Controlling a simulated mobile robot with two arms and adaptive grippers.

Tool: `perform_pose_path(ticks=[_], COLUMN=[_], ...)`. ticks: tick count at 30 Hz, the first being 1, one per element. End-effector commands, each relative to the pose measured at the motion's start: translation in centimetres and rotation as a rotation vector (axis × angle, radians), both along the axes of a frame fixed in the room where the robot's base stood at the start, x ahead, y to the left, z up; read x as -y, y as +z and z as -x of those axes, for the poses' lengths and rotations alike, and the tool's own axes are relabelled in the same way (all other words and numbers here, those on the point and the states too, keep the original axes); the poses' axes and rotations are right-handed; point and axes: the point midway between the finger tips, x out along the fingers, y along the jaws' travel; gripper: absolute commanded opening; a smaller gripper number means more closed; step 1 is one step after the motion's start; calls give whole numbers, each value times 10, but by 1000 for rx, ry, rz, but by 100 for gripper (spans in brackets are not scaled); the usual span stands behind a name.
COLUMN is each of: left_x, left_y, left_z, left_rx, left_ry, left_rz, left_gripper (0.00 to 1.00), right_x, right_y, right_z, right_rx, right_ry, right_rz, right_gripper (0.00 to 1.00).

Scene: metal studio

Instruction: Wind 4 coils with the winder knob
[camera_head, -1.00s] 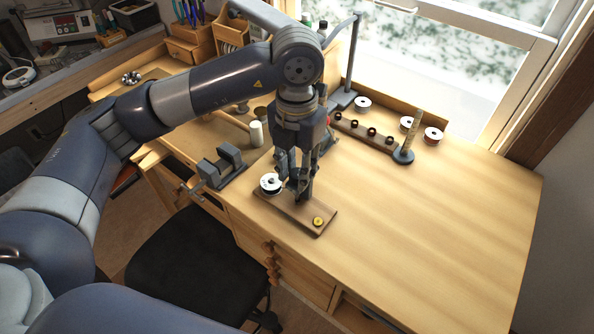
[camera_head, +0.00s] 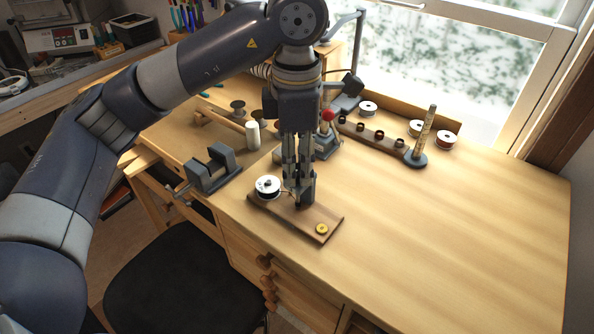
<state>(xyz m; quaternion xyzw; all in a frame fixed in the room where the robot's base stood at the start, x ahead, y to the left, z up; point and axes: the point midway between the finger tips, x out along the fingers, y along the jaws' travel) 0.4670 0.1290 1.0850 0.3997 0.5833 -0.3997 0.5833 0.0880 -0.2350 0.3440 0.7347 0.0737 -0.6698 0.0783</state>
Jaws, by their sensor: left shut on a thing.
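The winder is a flat wooden board (camera_head: 278,219) at the table's front edge. A white-and-black wire spool (camera_head: 267,187) stands at its left end and a small brass disc (camera_head: 322,229) sits at its right end. My left gripper (camera_head: 300,198) points straight down over the middle of the board, between spool and disc. It is shut on what appears to be the winder knob, which its fingers hide. A thin wire seems to run from the spool toward the fingertips. Any turns of wire there are hidden. My right gripper is out of view.
A grey vise (camera_head: 212,170) stands left of the board. Behind are a white cylinder (camera_head: 252,134), a red-knobbed tool (camera_head: 327,116), a wooden rack with several dark rings (camera_head: 372,138), a ring mandrel (camera_head: 424,135) and white spools (camera_head: 446,140). The table's right side is clear.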

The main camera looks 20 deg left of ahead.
Motion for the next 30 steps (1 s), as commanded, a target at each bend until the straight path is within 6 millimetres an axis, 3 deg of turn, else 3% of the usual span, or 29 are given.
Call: perform_pose_path(ticks=[12, 30], left_x=[0, 0], left_y=[-1, 0], left_z=[-1, -2], left_rx=[2, 3], left_ry=[-395, -965], left_rz=[0, 0], left_gripper=[3, 3], right_x=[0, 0], right_y=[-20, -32], right_z=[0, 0], right_rx=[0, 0], right_ry=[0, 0], right_rz=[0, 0], right_gripper=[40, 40])
